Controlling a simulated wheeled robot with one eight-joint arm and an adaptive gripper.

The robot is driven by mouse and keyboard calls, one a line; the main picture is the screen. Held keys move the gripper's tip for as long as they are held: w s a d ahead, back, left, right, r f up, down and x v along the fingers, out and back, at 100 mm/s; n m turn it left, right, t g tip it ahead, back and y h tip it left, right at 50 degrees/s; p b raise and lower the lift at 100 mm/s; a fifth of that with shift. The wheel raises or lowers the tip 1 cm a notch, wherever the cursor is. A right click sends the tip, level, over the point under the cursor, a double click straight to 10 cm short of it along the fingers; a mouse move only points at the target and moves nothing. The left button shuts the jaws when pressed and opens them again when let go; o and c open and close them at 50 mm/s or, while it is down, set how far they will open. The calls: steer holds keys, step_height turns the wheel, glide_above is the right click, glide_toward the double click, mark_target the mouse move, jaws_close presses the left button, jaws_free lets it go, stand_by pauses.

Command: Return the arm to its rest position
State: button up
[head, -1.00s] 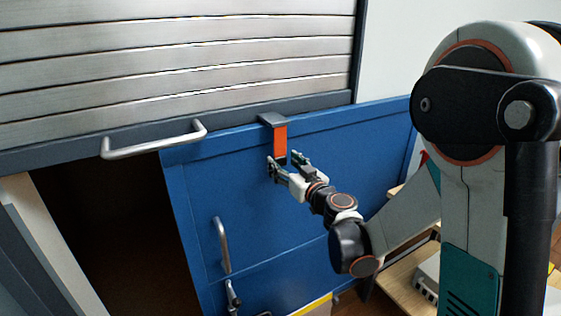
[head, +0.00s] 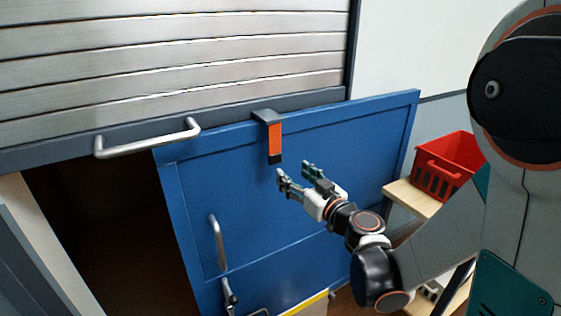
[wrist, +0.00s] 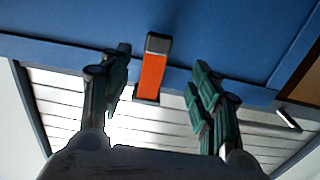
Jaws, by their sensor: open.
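My gripper (head: 298,178) is open and empty in front of the blue door (head: 300,226). An orange strap (head: 275,140) with dark ends hangs from a dark bracket at the door's top edge. In the head view my gripper is below and to the right of the strap, apart from it. In the wrist view the strap (wrist: 152,76) shows beyond and between the two spread fingers (wrist: 160,95), nearer the left one. Nothing shows between the fingertips in contact with them.
A slatted metal shutter (head: 190,60) with a bar handle (head: 148,139) is above the door. A vertical handle (head: 217,242) is on the door's left side. A dark opening (head: 110,235) lies left. A red basket (head: 446,165) stands on a wooden shelf (head: 408,198) at right.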

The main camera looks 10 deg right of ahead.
steer(key=s+a+f+g+h, duration=0.15)
steer(key=s+g, duration=0.25)
steer(key=s, duration=0.4)
steer(key=s+a+g, duration=0.3)
steer(key=s+g, duration=0.1)
steer(key=s, duration=0.5)
steer(key=s+d+f+m+g+h, duration=0.1)
steer(key=s+d+m+g+h, duration=0.1)
steer(key=s+d, duration=0.4)
steer(key=s+m+h, duration=0.1)
steer(key=s+h, duration=0.1)
steer(key=s, duration=0.1)
steer(key=shift+s+d+f+m, duration=0.15)
steer(key=shift+s+f+m, duration=0.05)
steer(key=shift+f+m, duration=0.1)
stand_by(0.8)
